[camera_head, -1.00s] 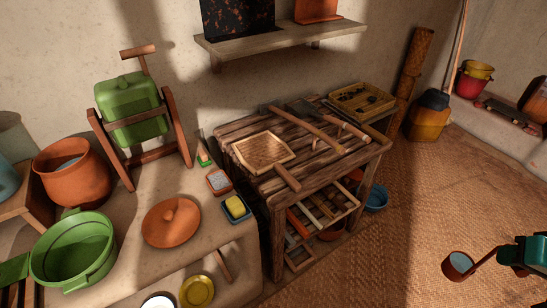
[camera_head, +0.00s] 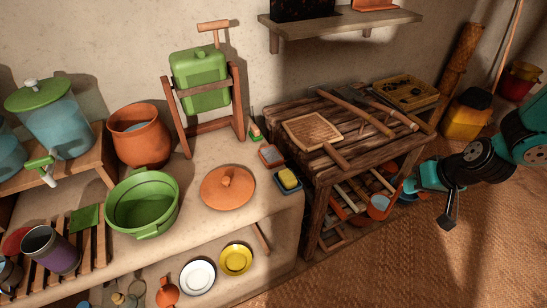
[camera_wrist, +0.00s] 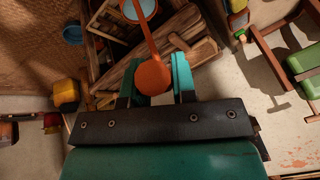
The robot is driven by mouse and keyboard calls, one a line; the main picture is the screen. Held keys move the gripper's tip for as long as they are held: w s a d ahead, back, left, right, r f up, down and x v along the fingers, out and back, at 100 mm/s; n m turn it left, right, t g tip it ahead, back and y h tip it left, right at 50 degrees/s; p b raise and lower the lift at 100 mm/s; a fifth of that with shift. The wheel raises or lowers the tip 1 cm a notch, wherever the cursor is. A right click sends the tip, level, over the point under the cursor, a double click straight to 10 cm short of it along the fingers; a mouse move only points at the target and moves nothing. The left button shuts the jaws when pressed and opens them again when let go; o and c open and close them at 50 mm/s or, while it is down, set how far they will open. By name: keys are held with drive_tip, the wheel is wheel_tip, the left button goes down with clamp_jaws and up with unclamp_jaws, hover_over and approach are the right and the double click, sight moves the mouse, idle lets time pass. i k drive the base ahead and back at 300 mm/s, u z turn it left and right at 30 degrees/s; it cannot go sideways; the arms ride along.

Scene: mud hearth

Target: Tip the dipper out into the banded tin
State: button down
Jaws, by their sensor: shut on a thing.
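The dipper (camera_head: 380,204) has an orange-red handle and a round cup with a pale bluish inside. It is at the right in the head view, in front of the workbench's right end. My gripper (camera_head: 412,180) is shut on its handle. In the wrist view the handle's wide orange end (camera_wrist: 152,76) sits between the teal fingers, and the cup (camera_wrist: 138,8) is at the top edge.
The clay counter holds a green basin (camera_head: 142,204), an orange lid (camera_head: 228,187), a clay pot (camera_head: 139,137) and a green churn (camera_head: 201,78). A blue dispenser (camera_head: 60,125) stands at the back left. The workbench (camera_head: 330,155) carries tools. The woven floor at lower right is clear.

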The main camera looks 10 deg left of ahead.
sight(43, 244)
drive_tip(key=u, duration=2.05)
